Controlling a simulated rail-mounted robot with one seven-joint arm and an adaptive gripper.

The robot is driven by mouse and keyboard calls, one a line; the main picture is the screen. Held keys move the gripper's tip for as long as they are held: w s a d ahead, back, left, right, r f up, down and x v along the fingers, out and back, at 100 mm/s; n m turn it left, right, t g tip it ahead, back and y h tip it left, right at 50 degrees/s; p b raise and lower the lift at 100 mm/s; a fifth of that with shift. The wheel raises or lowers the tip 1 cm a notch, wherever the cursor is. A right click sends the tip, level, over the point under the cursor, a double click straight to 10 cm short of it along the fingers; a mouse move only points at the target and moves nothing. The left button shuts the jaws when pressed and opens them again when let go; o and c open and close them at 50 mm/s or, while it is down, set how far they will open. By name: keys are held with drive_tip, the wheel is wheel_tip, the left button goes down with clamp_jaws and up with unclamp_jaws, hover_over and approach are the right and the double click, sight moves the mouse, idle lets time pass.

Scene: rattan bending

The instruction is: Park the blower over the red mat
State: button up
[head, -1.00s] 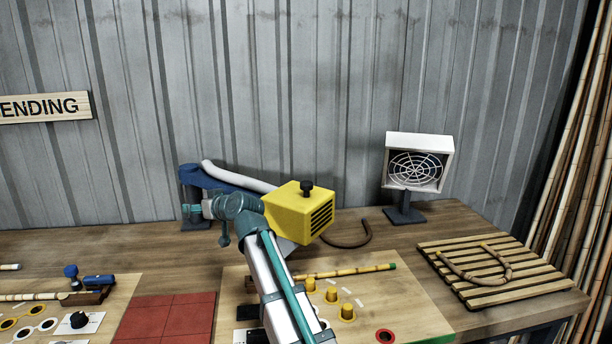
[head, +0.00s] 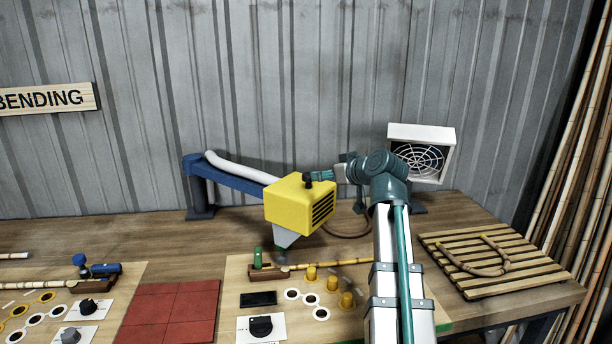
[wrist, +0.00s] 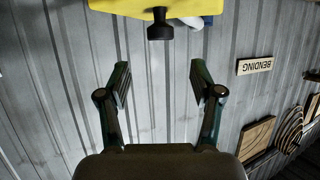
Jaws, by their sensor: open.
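The yellow blower (head: 293,207), with black vents and a black knob on top (head: 308,181), hangs from a blue swing arm (head: 233,177) with a white hose. It is above the left rear part of the right work board, to the right of the red mat (head: 165,313). The mat lies flat and bare. My gripper (head: 323,175) is open and empty, pointing left just right of the knob. In the wrist view, the knob (wrist: 160,27) is centred between the open fingers (wrist: 160,82), seemingly beyond their tips, with part of the yellow blower at the top edge.
A white fan (head: 420,155) stands behind my arm. A slatted wooden rack (head: 500,285) with bent rattan is at the right. The work board (head: 225,325) below the blower carries yellow pegs (head: 346,300) and a rattan pole. Another board with tools lies left of the mat.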

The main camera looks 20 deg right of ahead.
sight(309, 175)
drive_tip(key=p+x, duration=0.2)
drive_tip(key=x, duration=0.8)
drive_tip(key=shift+w+a, duration=0.1)
drive_tip(key=shift+w, duration=0.05)
clamp_jaws()
